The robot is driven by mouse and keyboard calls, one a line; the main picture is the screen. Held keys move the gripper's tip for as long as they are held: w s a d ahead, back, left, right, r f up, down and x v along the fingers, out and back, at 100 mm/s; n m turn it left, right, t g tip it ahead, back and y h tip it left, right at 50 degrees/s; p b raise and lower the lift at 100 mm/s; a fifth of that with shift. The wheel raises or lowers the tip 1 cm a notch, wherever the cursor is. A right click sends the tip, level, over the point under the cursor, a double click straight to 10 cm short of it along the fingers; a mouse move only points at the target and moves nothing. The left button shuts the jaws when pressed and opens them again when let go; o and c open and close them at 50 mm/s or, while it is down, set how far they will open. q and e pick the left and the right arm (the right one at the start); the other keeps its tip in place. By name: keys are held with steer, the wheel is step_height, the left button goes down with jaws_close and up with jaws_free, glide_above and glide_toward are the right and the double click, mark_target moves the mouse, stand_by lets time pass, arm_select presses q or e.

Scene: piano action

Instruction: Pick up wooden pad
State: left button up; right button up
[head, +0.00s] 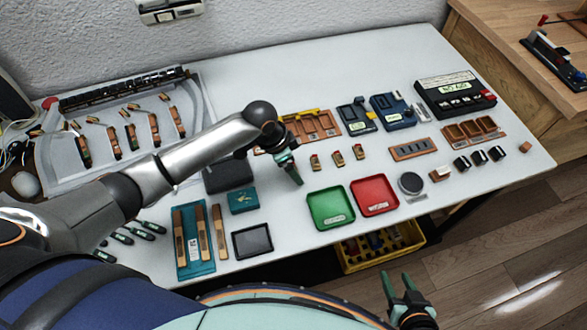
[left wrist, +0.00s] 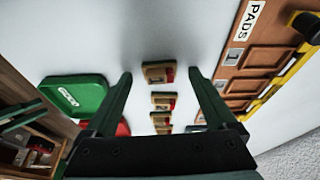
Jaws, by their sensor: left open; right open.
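Small wooden pads with red parts lie in a row on the white table. In the head view three show clearly: a left pad (head: 315,162), a middle pad (head: 338,159) and a right pad (head: 359,152). My left gripper (head: 294,174) is open and empty, just left of this row. In the left wrist view the nearest pad (left wrist: 158,72) appears between the two spread fingertips, apart from them, with more pads (left wrist: 163,101) behind it. My right gripper (head: 399,284) is open and empty, in front of the table's front edge.
The brown pads tray (head: 315,126) stands behind the row; its label (left wrist: 240,35) reads PADS. A green tray (head: 330,208) and a red tray (head: 374,195) lie in front. A dark box (head: 228,176) stands left of the left gripper. A yellow crate (head: 382,247) sits below the table edge.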

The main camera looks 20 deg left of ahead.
arm_select(q)
steer(key=c, duration=1.4)
steer(key=shift+r, duration=0.1)
